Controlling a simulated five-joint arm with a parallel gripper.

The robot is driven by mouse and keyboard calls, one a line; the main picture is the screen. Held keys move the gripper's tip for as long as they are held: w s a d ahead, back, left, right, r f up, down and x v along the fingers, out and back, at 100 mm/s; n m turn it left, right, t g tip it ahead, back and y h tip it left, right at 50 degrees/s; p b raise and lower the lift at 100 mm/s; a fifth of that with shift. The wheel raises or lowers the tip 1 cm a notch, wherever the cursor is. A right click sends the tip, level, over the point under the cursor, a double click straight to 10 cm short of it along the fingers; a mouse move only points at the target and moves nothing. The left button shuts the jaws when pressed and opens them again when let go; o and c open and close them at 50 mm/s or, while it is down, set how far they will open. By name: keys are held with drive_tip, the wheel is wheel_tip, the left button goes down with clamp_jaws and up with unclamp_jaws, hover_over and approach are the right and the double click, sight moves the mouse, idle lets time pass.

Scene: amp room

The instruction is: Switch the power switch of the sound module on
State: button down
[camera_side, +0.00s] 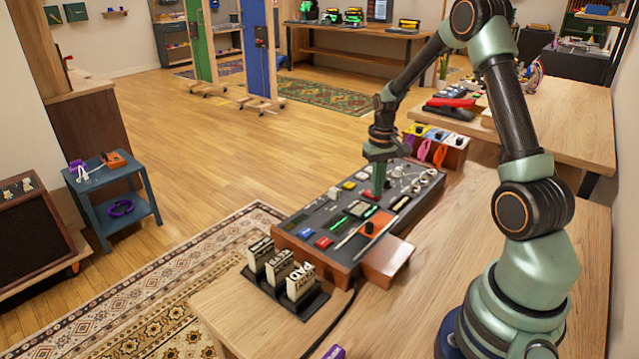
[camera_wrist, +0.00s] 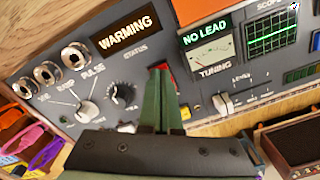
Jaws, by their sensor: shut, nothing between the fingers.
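The sound module (camera_side: 318,210) is a long dark-grey console with wooden sides on the table, covered in knobs, buttons and small displays. My gripper (camera_side: 378,192) points down at its panel, with the fingers shut and empty. In the wrist view the green fingers (camera_wrist: 162,75) lie together over the panel, between a lit "WARMING" status display (camera_wrist: 129,31) and a "NO LEAD" display (camera_wrist: 207,33). A small red part (camera_wrist: 161,66) shows at the fingertips, mostly hidden by them. I cannot tell whether it is the power switch, its position, or whether the fingers touch it.
Large knobs (camera_wrist: 87,110) and metal sockets (camera_wrist: 75,54) sit left of the fingers; a cream lever (camera_wrist: 222,104) sits right. The table's front right is clear.

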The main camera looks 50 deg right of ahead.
drive_tip(key=shift+r, duration=3.5)
drive_tip(key=s+a+r+n+t, duration=0.1)
drive_tip(key=a+r+n+t, duration=0.15)
drive_tip(key=a+r, duration=0.8)
drive_tip(key=s+a+r+n+t, duration=0.1)
drive_tip(key=s+a, duration=0.2)
drive_tip(key=a, duration=0.3)
drive_tip(key=s+a+n+t, duration=0.2)
drive_tip(key=s+a, duration=0.2)
drive_tip(key=a, duration=0.2)
drive_tip(key=shift+s+a+r, duration=0.15)
drive_tip(key=shift+a+r, duration=0.1)
drive_tip(key=shift+r, duration=0.1)
drive_tip(key=shift+n, duration=0.25)
